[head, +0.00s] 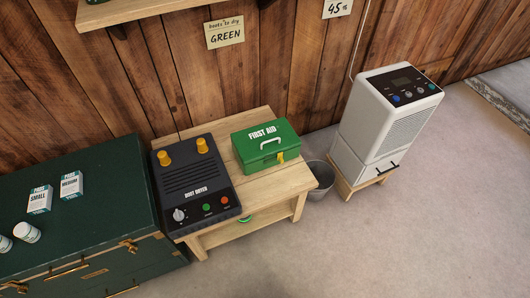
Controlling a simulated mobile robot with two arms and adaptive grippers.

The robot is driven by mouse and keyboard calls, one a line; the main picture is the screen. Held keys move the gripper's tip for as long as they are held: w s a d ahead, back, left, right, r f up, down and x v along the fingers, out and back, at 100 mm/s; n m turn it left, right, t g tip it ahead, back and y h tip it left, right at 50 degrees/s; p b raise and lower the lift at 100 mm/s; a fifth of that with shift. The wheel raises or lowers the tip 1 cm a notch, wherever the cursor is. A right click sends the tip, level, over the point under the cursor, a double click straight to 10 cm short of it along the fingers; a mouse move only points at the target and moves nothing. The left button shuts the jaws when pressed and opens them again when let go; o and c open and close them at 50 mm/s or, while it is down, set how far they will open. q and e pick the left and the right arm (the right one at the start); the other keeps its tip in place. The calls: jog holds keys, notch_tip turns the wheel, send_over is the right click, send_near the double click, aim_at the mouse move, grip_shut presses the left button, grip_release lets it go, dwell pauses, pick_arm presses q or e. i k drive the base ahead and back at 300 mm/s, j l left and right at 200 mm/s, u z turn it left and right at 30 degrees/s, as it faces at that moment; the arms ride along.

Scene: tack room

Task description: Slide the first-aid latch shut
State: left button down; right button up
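A green first-aid box (265,146) with a white handle and "FIRST AID" on its lid sits on a low wooden table (262,190). Its lid looks closed. A small yellow latch (281,157) is on the front face, toward the right end. The latch is too small to tell whether it is shut. Neither of my grippers is in view.
A black boot dryer (194,185) stands left of the box. A dark green trunk (75,215) with small boxes and jars is at left. A grey bucket (320,180) and white dehumidifier (385,120) stand at right. The floor in front is clear.

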aim_at(279, 157)
jog(key=k+l+u, duration=0.15)
jog(key=l, duration=0.25)
jog(key=l+u, duration=0.15)
jog(key=l, duration=0.25)
jog(key=k+l+u, duration=0.2)
jog(key=l, duration=0.15)
jog(key=k+l+u, duration=0.15)
jog(key=l, duration=0.2)
jog(key=k+l+u, duration=0.15)
jog(key=l, duration=0.2)
